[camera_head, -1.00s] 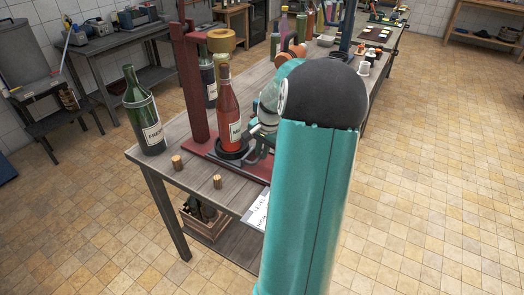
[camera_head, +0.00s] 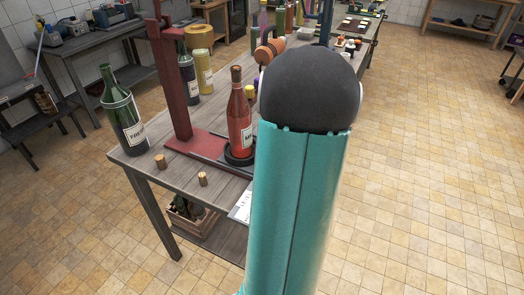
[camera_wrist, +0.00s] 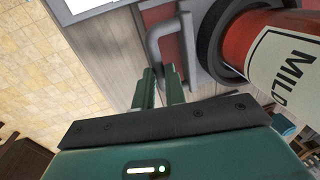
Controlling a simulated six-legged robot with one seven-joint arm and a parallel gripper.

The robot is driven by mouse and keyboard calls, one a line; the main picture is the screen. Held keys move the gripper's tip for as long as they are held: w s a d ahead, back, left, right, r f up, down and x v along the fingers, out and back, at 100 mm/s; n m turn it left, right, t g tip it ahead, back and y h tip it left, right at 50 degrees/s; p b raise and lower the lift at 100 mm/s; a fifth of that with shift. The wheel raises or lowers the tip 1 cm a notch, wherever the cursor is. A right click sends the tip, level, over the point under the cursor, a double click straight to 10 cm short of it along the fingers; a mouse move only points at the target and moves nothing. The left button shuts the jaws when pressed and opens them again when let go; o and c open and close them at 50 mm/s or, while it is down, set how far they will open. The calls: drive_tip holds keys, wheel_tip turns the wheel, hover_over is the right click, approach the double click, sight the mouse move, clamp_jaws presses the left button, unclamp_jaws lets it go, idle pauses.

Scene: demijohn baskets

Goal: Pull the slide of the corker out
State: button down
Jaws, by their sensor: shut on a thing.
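The dark red corker has a tall column (camera_head: 176,85) and a base plate (camera_head: 182,138) on the bench. Its slide carries a black round cup (camera_head: 238,158) that lies to the right of the column. An upright red bottle (camera_head: 240,118) with a cork in its mouth stands in the cup, clear of the brass-coloured head (camera_head: 199,38). In the wrist view, my gripper (camera_wrist: 160,82) is shut on the slide's grey bent handle (camera_wrist: 155,40), beside the cup (camera_wrist: 210,45) and the red bottle (camera_wrist: 270,50). In the head view my arm hides the gripper and handle.
A green bottle (camera_head: 124,112) stands at the bench's left corner. Two loose corks (camera_head: 161,161) (camera_head: 203,179) and a paper sheet (camera_head: 241,206) lie near the front edge. More bottles stand behind the corker. The tiled floor (camera_head: 420,190) at right is clear.

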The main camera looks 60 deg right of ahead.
drive_tip(key=shift+s+d, duration=0.2)
drive_tip(key=shift+s, duration=2.05)
drive_tip(key=c, duration=1.5)
unclamp_jaws()
drive_tip(key=shift+o, duration=0.2)
wheel_tip(320, 180, up, 14)
drive_tip(key=s, duration=0.2)
drive_tip(key=shift+s+f, duration=0.15)
drive_tip(key=shift+s, duration=0.05)
drive_tip(key=shift+d, duration=0.1)
